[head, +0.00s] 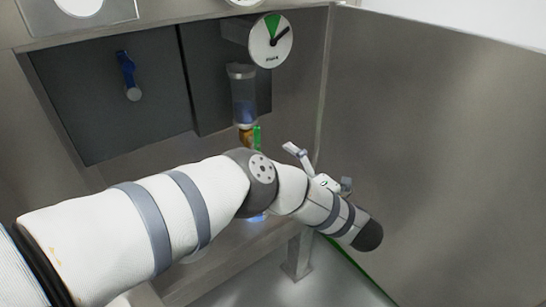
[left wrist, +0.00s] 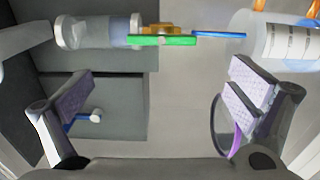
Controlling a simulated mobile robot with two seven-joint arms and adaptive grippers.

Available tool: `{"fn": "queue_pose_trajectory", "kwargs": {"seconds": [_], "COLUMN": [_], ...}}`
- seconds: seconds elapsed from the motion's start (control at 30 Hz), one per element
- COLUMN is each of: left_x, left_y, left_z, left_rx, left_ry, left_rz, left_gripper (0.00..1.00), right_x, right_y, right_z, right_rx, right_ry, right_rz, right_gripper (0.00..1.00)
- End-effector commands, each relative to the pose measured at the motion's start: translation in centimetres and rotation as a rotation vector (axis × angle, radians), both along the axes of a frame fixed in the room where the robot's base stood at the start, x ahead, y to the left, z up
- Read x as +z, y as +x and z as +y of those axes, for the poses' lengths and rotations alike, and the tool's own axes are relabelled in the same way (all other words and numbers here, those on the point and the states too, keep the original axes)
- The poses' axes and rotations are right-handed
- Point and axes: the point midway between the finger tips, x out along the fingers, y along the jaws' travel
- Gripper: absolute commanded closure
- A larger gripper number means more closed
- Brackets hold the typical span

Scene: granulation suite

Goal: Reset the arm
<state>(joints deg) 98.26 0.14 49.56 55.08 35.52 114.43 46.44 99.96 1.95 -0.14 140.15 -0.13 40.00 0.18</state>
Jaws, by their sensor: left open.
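My left arm (head: 190,200) reaches in from the left across the lower middle of the head view. Its gripper (head: 320,168) is partly hidden by the wrist, with its finger parts showing above it. In the left wrist view my left gripper (left wrist: 160,100) has its two fingers wide apart, with nothing between the pads. Beyond them are a clear cylinder (left wrist: 95,31), a green handle (left wrist: 162,40) on a yellow fitting, and a thin blue rod (left wrist: 220,35). In the head view the clear cylinder (head: 243,95) hangs above the green handle (head: 257,138). My right gripper is not in view.
A round dial (head: 271,41) with a green sector is at the top. A dark panel (head: 80,95) with a blue handle (head: 127,70) is at the left. A metal wall (head: 430,140) stands at the right. A labelled clear container (left wrist: 285,40) is at the wrist view's upper right.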

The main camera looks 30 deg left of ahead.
Motion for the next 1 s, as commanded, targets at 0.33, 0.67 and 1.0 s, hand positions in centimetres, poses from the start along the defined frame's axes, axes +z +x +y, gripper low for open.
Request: {"fn": "queue_pose_trajectory", "kwargs": {"seconds": [0.33,0.67,1.0], "left_x": [0.0,-2.5,-18.8], "left_y": [-0.4,0.9,-22.9], "left_z": [-0.7,-4.3,-9.5], "left_rx": [0.001,-0.324,-1.533], "left_ry": [0.001,0.058,0.339], "left_rz": [-0.002,0.215,1.459], "left_gripper": [0.00,0.00,0.00], "right_x": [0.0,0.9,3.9], "right_y": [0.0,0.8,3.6], "right_z": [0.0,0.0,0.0], "right_rx": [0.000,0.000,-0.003], "right_ry": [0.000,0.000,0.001], "right_rz": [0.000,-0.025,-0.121], "right_gripper": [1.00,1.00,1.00]}}
